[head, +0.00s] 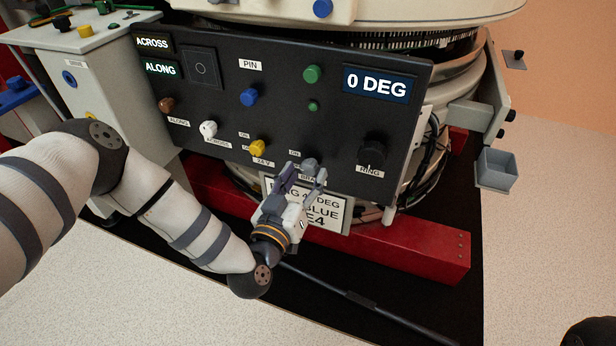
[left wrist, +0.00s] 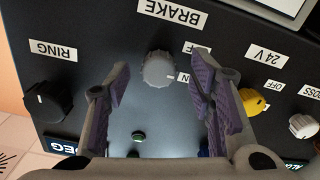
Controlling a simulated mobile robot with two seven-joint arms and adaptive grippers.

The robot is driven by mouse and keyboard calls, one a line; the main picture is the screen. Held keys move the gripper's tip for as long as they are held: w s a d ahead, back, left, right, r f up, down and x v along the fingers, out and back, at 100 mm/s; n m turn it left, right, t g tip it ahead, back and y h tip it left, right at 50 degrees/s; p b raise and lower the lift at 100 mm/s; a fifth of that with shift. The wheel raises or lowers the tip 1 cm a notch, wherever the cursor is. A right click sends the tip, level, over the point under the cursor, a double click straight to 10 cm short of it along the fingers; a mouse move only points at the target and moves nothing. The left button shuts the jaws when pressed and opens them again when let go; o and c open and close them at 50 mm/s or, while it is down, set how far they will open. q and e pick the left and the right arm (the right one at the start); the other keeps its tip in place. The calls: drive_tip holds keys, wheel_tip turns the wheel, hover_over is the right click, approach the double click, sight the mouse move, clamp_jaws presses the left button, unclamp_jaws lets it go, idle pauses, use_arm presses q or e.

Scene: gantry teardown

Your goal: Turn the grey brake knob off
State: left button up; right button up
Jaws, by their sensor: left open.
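The grey brake knob (head: 309,163) sits low on the black control panel (head: 225,110), above the partly covered BRAKE label. In the left wrist view the round grey knob (left wrist: 158,69) shows between the fingers, with the BRAKE label (left wrist: 172,13) and an ON mark (left wrist: 184,77) beside it. The OFF mark is partly hidden by a finger. I cannot clearly tell which way the knob points. My left gripper (head: 302,177) is open at the knob, with its purple-padded fingers (left wrist: 158,76) spread on either side. Contact with the knob is not clear. My right gripper is not seen.
A black RING knob (head: 373,149) is to the right, and a yellow 24 V knob (head: 257,147) to the left. White, blue, brown and green controls share the panel. A plate with text (head: 335,215) hangs below. A red beam (head: 420,248) runs underneath.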

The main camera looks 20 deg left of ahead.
use_arm(q)
drive_tip(key=shift+w, duration=0.75)
drive_tip(key=shift+c, duration=0.6)
drive_tip(key=c, duration=1)
drive_tip(key=shift+c, duration=0.2)
